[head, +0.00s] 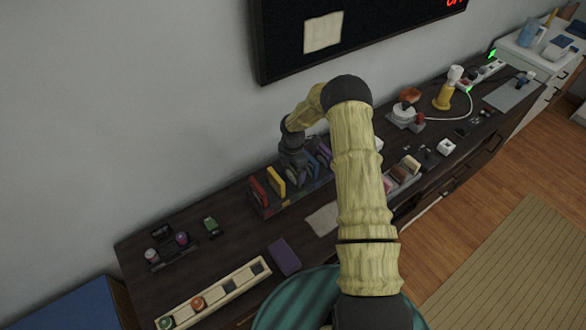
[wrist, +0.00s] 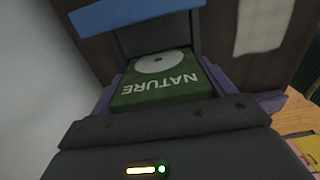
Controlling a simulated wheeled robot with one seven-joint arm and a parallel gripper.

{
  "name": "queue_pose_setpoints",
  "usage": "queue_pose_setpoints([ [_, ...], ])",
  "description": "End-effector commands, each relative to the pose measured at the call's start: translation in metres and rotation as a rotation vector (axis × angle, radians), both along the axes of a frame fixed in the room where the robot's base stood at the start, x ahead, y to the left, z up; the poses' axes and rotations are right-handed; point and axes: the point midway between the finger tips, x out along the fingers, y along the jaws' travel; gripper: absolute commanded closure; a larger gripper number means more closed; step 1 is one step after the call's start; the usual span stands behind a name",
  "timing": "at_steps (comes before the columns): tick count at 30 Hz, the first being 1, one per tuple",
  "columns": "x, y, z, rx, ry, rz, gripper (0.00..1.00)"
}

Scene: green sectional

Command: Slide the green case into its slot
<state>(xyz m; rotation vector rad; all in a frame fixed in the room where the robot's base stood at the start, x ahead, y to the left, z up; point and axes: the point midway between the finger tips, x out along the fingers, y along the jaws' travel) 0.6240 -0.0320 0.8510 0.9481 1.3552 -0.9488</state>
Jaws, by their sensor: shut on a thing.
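The green case (wrist: 160,92) shows in the wrist view, with white "NATURE" lettering and a pale disc on its face. It lies between the fingers of my gripper (head: 294,170), which is shut on it. In the head view my gripper is lowered at the rack (head: 284,204), between the yellow case (head: 276,180) and the blue and purple cases (head: 319,163). The green case cannot be made out there, as my gripper and arm cover that spot. The slot itself is hidden, so I cannot tell how deep the case sits.
A red case (head: 258,191) stands at the rack's left end. A purple case (head: 284,256) lies flat on the dark cabinet near a long wooden tray (head: 214,292). A small green object (head: 211,226) lies further left. The wall rises close behind the rack.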

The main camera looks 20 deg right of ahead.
Motion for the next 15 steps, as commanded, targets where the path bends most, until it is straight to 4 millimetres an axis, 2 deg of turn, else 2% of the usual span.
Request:
queue_pose_setpoints([
  [15,0.0002,0.0,-0.0111,0.0,0.0,0.0,0.42],
])
